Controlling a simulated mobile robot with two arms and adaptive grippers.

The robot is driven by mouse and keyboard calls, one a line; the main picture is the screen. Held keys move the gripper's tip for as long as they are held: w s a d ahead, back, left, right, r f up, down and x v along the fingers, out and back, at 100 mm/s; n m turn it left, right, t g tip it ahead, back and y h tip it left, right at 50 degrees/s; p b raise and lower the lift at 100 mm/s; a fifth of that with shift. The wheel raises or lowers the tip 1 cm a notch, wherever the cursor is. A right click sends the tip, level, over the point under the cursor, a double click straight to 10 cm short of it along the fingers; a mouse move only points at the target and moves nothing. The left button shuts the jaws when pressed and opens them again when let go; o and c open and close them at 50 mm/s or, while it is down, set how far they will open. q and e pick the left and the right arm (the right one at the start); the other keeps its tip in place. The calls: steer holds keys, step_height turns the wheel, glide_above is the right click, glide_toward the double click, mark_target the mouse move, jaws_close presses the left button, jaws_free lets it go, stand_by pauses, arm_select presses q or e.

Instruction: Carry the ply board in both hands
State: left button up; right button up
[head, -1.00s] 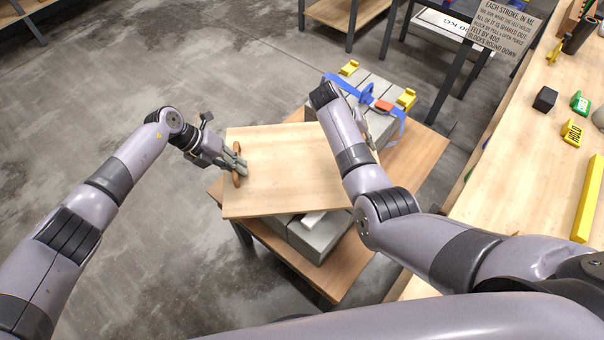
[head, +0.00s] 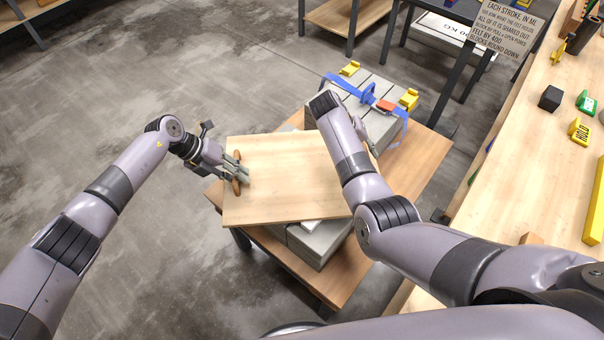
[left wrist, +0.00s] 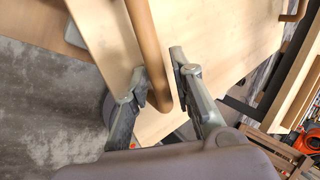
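The ply board (head: 290,175) is a pale rectangular sheet over grey blocks in the head view. I cannot tell whether it touches them. A brown handle (head: 236,187) stands at its left edge. My left gripper (head: 240,168) is at that handle.
Grey blocks (head: 312,243) sit on a wooden table (head: 428,150) under the board. A strapped block stack (head: 385,122) with yellow corner pieces stands behind. A long bench (head: 525,165) lies to the right with a yellow bar (head: 595,205). The floor at left is clear.

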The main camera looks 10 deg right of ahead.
arm_select(q)
steer(key=shift+o, duration=0.7)
arm_select(e)
steer(key=shift+o, duration=0.7)
arm_select(q)
steer(key=shift+r, duration=0.1)
arm_select(e)
steer(key=shift+a+r, duration=0.2)
steer(key=shift+r, duration=0.05)
arm_select(q)
steer(key=v, duration=1.1)
steer(key=shift+a+r, duration=0.25)
steer(key=shift+r, duration=0.05)
arm_select(e)
steer(key=v, duration=1.1)
steer(key=shift+r, duration=0.2)
steer(key=shift+a, duration=0.1)
